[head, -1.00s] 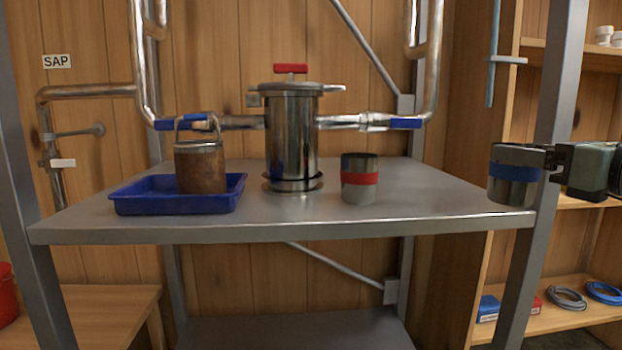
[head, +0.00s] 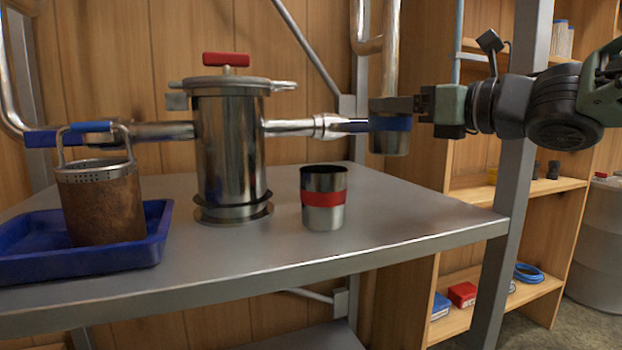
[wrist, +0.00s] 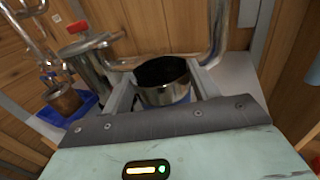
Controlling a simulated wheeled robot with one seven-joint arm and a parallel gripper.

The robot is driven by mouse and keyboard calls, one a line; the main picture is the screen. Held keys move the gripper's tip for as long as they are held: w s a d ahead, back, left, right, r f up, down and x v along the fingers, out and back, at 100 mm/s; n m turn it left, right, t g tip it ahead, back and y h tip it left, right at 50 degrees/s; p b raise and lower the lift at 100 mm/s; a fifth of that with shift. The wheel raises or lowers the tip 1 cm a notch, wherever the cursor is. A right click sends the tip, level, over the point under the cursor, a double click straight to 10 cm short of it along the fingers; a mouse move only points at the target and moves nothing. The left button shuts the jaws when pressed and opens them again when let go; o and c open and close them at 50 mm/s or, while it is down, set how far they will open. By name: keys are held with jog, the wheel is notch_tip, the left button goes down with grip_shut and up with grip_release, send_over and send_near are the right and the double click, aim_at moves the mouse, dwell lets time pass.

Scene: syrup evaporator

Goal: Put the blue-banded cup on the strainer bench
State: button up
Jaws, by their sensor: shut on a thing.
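The blue-banded cup (head: 390,137) is a steel cup held upright in my gripper (head: 392,106), raised above the right rear part of the grey metal strainer bench (head: 400,225). My gripper is shut on it from the right. In the wrist view the cup (wrist: 163,92) sits between the fingers, dark and open at the top; its blue band shows low down. The cup is apart from the bench top. My gripper hides part of its upper side in the head view.
A red-banded cup (head: 324,198) stands on the bench left of the held cup. A steel strainer housing (head: 228,150) with a red handle stands behind it. A blue tray (head: 160,225) holds a rusty basket (head: 102,205). A post (head: 512,150) rises at the right. The right bench top is clear.

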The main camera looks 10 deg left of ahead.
notch_tip(320, 180, down, 10)
jog(key=b, duration=0.3)
jog(key=shift+b, duration=0.35)
jog(key=o, duration=1)
jog(key=p+v, duration=0.1)
jog(key=v, duration=1.1)
